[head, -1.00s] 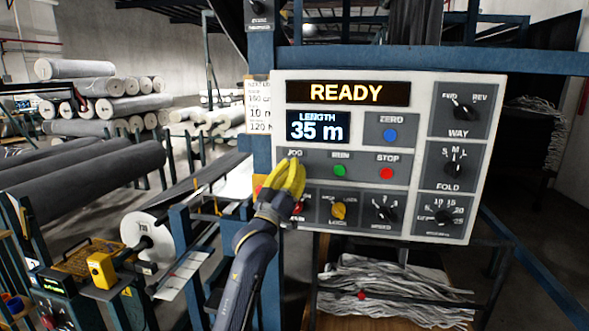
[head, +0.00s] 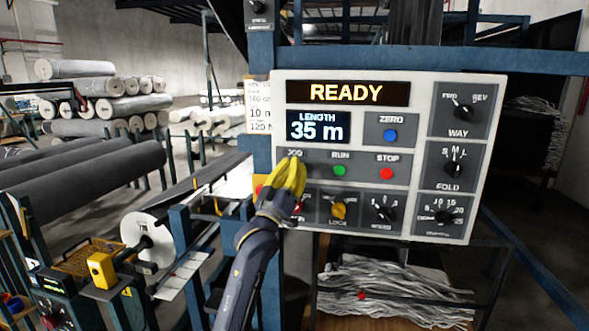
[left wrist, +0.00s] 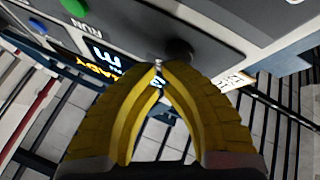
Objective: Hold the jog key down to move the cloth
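The control panel (head: 425,90) faces me and reads READY on its top display (head: 346,93) and LENGTH 35 m on the smaller one (head: 318,127). My left gripper (head: 291,162) has its yellow fingers over the place just under the JOG label, hiding the key in the head view. In the left wrist view the fingertips (left wrist: 158,66) meet, with nothing seen between them. A dark round key (left wrist: 179,51) shows just beyond them; I cannot tell whether they touch it. Pale folded cloth (head: 395,285) lies below the panel. My right gripper is not in view.
Right of the fingers are the green RUN button (head: 340,170), red STOP button (head: 387,173) and blue ZERO button (head: 390,135). A yellow LOCK knob (head: 338,210) sits below. A blue post (head: 262,110) stands left of the panel. Grey rolls (head: 90,180) lie at the left.

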